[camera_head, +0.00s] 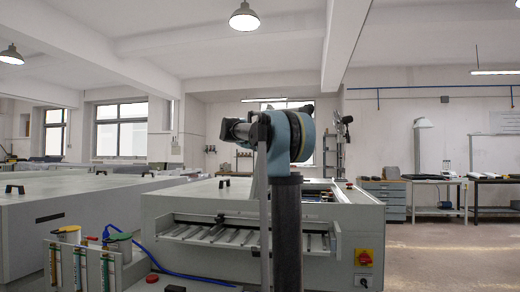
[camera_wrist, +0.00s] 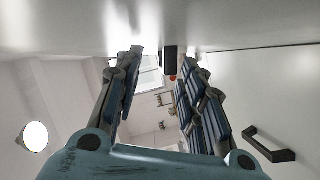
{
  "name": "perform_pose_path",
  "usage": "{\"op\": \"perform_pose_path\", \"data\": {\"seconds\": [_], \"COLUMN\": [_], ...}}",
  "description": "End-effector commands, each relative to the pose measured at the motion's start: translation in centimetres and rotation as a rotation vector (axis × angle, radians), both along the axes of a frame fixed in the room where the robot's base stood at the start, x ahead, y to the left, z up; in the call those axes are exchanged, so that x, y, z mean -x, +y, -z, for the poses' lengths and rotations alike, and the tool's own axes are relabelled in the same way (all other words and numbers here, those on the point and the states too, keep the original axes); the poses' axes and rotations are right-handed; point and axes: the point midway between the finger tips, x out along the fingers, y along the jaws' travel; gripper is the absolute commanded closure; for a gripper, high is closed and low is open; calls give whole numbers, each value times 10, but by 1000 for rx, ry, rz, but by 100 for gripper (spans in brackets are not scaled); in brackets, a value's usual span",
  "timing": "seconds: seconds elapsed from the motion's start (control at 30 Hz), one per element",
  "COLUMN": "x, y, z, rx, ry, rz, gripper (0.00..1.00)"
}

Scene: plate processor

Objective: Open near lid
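The plate processor (camera_head: 200,207) is a pale grey machine with a roller tray on its front. A small black handle (camera_head: 224,183) stands on its top lid, which looks flat and shut. In the wrist view, a black bar handle (camera_wrist: 268,145) sits on a pale panel at the right, beside the right finger and apart from it. A dark block (camera_wrist: 170,60) shows just beyond the fingertips; I cannot tell what it is. My gripper (camera_wrist: 158,72) is open, its two ribbed fingers apart with nothing held. In the head view my arm hides part of the machine and the gripper cannot be made out.
Another pale cabinet (camera_head: 70,225) with a black handle (camera_head: 14,189) stands at the left. A red-yellow switch (camera_head: 363,257) is on the machine's right end. Floor at right is clear.

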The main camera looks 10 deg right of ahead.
Motion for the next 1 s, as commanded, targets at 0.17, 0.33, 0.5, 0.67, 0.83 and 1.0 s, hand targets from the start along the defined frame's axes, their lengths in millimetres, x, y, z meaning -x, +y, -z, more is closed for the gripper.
{"op": "perform_pose_path", "data": {"seconds": [0.17,0.33,0.5,0.67,0.83,1.0], "x": [7,14,20,26,33,39], "y": [7,15,21,28,35,42], "z": [-1,-2,-2,-3,-4,-4], "rx": [0,0,0,0,-1,0], "ry": [0,0,0,0,0,0], "rz": [0,0,0,0,-1,0], "gripper": [63,63,63,63,63,63]}}
